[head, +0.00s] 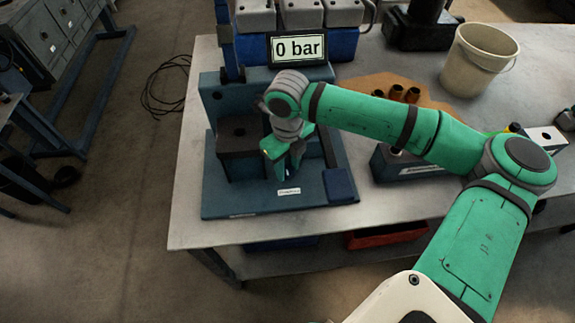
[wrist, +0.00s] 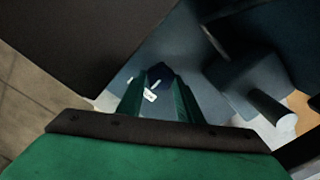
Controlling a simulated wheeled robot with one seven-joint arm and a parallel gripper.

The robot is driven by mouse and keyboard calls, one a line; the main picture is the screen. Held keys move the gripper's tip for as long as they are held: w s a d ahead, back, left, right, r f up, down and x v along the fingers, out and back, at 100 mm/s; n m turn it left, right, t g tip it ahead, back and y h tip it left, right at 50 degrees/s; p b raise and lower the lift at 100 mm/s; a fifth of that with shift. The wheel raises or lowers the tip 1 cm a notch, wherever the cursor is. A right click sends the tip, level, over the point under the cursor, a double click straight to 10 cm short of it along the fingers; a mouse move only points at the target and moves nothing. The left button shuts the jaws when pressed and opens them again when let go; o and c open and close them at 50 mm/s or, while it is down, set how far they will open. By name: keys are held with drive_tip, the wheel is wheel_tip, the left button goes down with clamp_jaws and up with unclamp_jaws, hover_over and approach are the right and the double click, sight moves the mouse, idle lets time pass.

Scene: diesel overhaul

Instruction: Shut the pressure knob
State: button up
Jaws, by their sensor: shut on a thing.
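My gripper (head: 287,170) points down over the front part of a blue test stand (head: 240,205). In the wrist view its two green fingers (wrist: 158,88) stand a little apart. A small dark piece (wrist: 159,73), which looks like the pressure knob, lies between their tips, and the gripper is shut on it. The gripper hides the knob in the head view. A white label (head: 289,191) is on the base plate just in front of the fingers. A display (head: 297,48) above the stand reads 0 bar.
A dark block (head: 238,134) stands close left of my gripper, and a blue block (head: 340,186) sits to its right. A white bucket (head: 478,58), several brown cylinders on a board (head: 362,85) and a blue box (head: 412,168) are further right. The table's front left (head: 190,225) is clear.

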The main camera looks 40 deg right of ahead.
sight(288, 170)
drive_tip(key=shift+w+m, duration=0.1)
drive_tip(key=shift+m, duration=0.2)
drive_tip(key=o, duration=1)
drive_tip(key=shift+o, duration=0.2)
drive_tip(key=shift+r, duration=0.1)
wheel_tip(288, 170, up, 11)
drive_tip(key=shift+f, duration=0.2)
drive_tip(key=shift+d, duration=0.1)
